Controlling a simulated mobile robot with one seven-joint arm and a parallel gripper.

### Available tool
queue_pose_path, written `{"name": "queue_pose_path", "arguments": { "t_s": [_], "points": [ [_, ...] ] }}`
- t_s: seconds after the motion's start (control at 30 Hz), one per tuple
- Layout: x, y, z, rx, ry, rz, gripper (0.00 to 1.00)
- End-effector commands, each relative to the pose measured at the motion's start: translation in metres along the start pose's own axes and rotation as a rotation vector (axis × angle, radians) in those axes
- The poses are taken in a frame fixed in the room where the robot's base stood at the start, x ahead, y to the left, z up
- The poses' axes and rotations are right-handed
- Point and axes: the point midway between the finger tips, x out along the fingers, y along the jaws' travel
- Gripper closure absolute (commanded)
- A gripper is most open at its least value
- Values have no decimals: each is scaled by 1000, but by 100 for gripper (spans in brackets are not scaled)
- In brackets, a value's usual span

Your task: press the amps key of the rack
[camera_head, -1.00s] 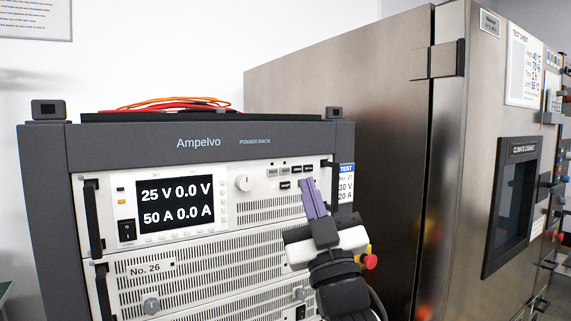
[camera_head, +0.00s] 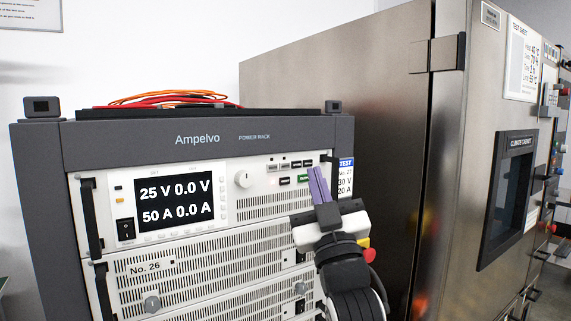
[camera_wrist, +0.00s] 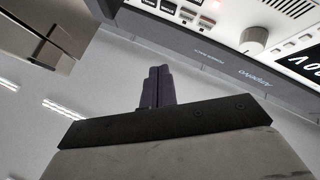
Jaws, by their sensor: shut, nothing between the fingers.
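The power rack (camera_head: 265,140) stands in front of me, marked Ampelvo. Its display (camera_head: 174,204) reads 25 V 0.0 V and 50 A 0.0 A. Two rows of small keys (camera_head: 284,181) sit right of a white knob (camera_head: 243,179). One lower key (camera_head: 303,179) shows green; the labels are too small to read, so I cannot tell which is the amps key. My gripper (camera_head: 317,172) is shut and empty, its purple fingers pointing up just right of the keys. In the wrist view the fingers (camera_wrist: 158,72) are together, below several keys (camera_wrist: 168,7), with a gap in the picture.
A steel climate cabinet (camera_head: 340,130) with a dark window (camera_head: 507,200) stands at the right. A red and yellow button (camera_head: 367,250) is beside my wrist. Red and orange cables (camera_head: 165,97) lie on the rack's top. A black handle (camera_head: 91,217) sticks out at the panel's left.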

Motion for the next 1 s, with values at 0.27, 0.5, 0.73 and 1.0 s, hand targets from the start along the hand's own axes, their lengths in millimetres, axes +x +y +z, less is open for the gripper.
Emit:
{"name": "queue_pose_path", "arguments": {
  "t_s": [0.27,0.5,0.73,1.0],
  "points": [
    [28,-20,19,2,0,-2,100],
    [40,-29,28,1,1,-1,100],
    [42,-31,30,0,1,-1,100],
    [42,-30,30,0,1,0,100]
  ]
}}
